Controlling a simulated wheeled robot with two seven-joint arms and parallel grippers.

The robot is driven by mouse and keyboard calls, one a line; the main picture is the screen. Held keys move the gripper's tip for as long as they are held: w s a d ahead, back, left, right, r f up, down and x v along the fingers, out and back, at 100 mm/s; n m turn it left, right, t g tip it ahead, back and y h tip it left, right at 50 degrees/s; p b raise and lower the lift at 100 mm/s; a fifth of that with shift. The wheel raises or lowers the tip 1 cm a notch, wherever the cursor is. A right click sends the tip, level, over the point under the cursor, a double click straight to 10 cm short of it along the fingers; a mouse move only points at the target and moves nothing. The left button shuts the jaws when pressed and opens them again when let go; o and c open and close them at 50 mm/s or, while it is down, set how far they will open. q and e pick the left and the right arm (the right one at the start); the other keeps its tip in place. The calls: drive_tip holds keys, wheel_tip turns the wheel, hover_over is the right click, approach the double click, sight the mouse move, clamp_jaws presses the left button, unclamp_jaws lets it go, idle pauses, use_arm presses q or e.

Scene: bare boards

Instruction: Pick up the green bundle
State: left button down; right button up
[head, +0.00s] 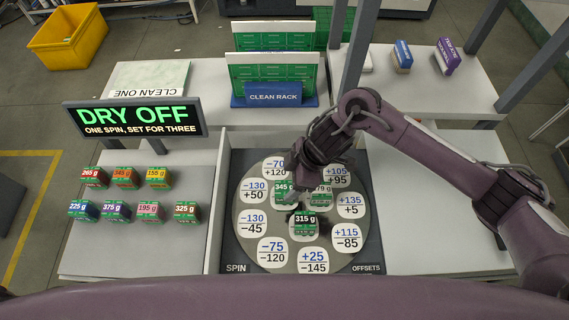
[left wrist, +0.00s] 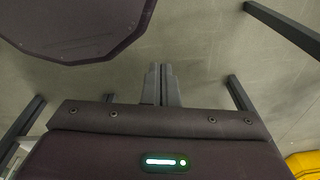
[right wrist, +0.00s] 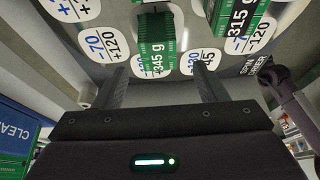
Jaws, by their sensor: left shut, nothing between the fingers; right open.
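On the round spin plate (head: 258,215) sit three small bundles of green boards. A bundle labelled 345 g (head: 283,188) is at the left, one labelled 315 g (head: 305,219) nearer the front, and a partly hidden one (head: 321,190) at the right. My right gripper (right wrist: 162,84) is open above the plate. In the right wrist view the 345 g bundle (right wrist: 157,42) lies ahead, between the lines of the fingers, with no visible contact. The 315 g bundle (right wrist: 240,20) is off to the right. My left gripper (left wrist: 160,72) is shut and empty, away from the table.
Several more bundles with coloured labels, including 325 g (head: 187,211), stand on the left tabletop (head: 130,250). A DRY OFF sign (head: 136,117) stands behind them. The blue clean rack (head: 274,96) with upright green boards is at the back. The right tabletop (head: 420,245) is clear below my arm.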

sight(285, 187)
drive_tip(key=shift+x, duration=0.95)
drive_tip(key=shift+a+f, duration=0.15)
drive_tip(key=shift+f, duration=0.15)
drive_tip(key=x, duration=0.1)
drive_tip(key=p+x, duration=0.1)
drive_tip(key=x, duration=0.2)
drive_tip(key=shift+d+f+p, duration=0.2)
drive_tip(key=shift+f+p, duration=0.1)
drive_tip(key=shift+f, duration=0.05)
drive_tip(key=shift+a+f, duration=0.1)
drive_tip(key=shift+f, duration=0.2)
drive_tip(key=c, duration=0.6)
drive_tip(key=shift+w+r, duration=0.1)
drive_tip(key=c, duration=0.6)
use_arm(q)
drive_tip(key=shift+s+r, duration=0.35)
drive_tip(key=shift+s, duration=0.3)
drive_tip(key=shift+s+r, duration=0.35)
drive_tip(key=shift+s, duration=0.25)
